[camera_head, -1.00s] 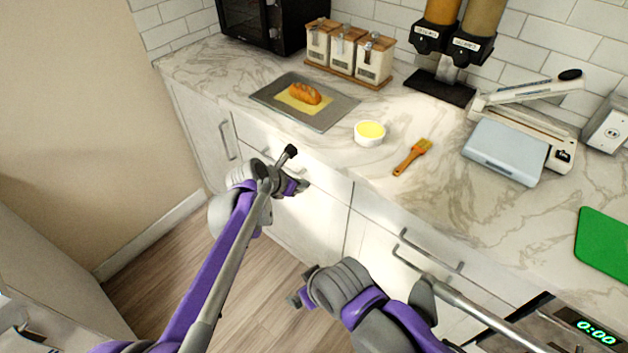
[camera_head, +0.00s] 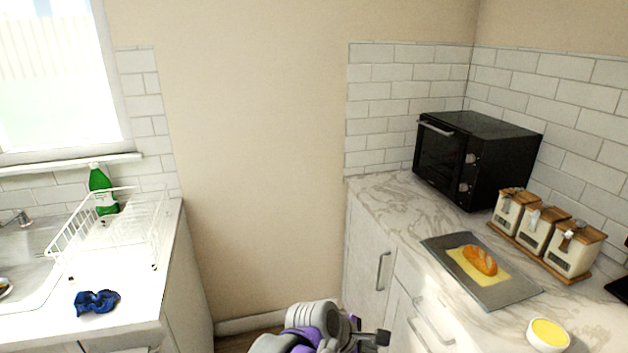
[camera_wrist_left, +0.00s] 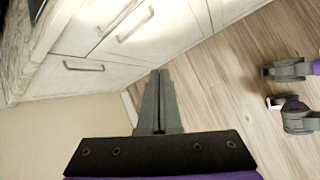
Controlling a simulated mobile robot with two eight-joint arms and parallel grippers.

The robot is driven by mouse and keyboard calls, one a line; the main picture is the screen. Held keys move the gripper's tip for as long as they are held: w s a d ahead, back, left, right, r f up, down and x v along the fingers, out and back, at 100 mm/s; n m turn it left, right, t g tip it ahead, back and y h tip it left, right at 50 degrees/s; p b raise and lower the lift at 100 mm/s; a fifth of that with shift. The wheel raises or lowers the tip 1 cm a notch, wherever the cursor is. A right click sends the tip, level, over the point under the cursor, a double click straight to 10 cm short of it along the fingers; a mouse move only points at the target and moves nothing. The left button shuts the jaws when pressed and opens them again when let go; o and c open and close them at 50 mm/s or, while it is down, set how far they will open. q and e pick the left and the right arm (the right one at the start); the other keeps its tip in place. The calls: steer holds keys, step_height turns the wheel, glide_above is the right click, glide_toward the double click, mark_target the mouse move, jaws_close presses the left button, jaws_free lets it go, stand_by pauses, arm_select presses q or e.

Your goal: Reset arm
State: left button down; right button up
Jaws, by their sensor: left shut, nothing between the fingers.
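My left gripper (camera_head: 375,338) is at the bottom of the head view, in front of the cabinets and below the counter edge. In the left wrist view its two fingers (camera_wrist_left: 159,103) are together with nothing between them, over the floor near the cabinet fronts. My right gripper is not in the head view.
The right counter (camera_head: 390,200) holds a black oven (camera_head: 475,158), a tray (camera_head: 510,292) with bread (camera_head: 480,260), canisters (camera_head: 537,230) and a yellow-filled bowl (camera_head: 548,335). At left are a dish rack (camera_head: 120,235), green bottle (camera_head: 101,190) and blue cloth (camera_head: 96,301). Between the counters is a gap.

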arm_select(q)
steer(key=s+a+m+y+p, duration=0.2)
steer(key=s+a+m, duration=0.3)
steer(key=a, duration=0.5)
steer(key=s+a+m+t+y+p, duration=0.1)
steer(key=s+a+m, duration=0.4)
steer(key=a, duration=0.5)
steer(key=s+a+m+y+p, duration=0.3)
steer(key=s+a+m, duration=0.2)
steer(key=s+a, duration=0.3)
steer(key=shift+s+a+t+y, duration=0.3)
steer(key=shift+s+a+t, duration=0.1)
steer(key=shift+a, duration=0.8)
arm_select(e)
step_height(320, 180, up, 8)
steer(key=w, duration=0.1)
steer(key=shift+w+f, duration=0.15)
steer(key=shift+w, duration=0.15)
